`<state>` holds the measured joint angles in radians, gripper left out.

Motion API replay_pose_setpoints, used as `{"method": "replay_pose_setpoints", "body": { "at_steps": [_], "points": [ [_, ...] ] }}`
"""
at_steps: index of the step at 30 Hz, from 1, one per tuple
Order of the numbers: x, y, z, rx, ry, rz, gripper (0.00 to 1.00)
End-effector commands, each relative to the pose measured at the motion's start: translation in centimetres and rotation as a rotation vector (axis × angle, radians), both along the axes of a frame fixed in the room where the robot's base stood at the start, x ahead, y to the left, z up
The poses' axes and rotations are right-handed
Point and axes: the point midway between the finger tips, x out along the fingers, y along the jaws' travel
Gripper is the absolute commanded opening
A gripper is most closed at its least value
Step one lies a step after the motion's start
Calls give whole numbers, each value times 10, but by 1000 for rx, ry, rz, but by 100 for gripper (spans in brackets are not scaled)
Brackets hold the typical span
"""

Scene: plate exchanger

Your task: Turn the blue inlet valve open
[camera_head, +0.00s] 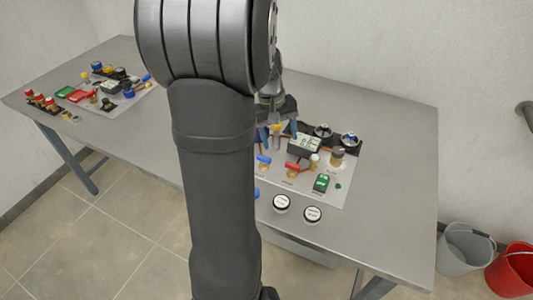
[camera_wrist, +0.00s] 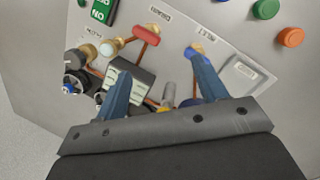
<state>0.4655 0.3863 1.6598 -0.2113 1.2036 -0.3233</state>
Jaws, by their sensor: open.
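The blue inlet valve (camera_wrist: 198,47) shows in the wrist view on the light panel, beside an inlet label. Its blue handle also shows in the head view (camera_head: 263,160) on the panel's left part. My gripper (camera_wrist: 158,65) is open, with its two blue fingers spread and nothing between their tips. In the wrist view the right fingertip overlaps part of the blue valve; I cannot tell whether they touch. In the head view my gripper (camera_head: 278,132) is over the back of the panel, partly hidden by my arm.
A red-handled valve (camera_wrist: 147,35) stands beside the blue one. Round white buttons (camera_head: 282,203) sit in front. The table's right side (camera_head: 400,150) is clear.

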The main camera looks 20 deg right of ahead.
Motion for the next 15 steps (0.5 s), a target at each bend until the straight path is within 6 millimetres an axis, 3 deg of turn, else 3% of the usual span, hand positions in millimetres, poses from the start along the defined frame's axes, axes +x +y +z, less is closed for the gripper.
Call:
{"method": "replay_pose_setpoints", "body": {
  "at_steps": [1,6,10,15],
  "points": [
    [5,5,17,-2,-46,-110,65],
    [15,24,63,24,-158,-464,65],
    [18,34,85,46,-200,-635,65],
    [19,40,94,62,-217,-725,65]
  ]
}}
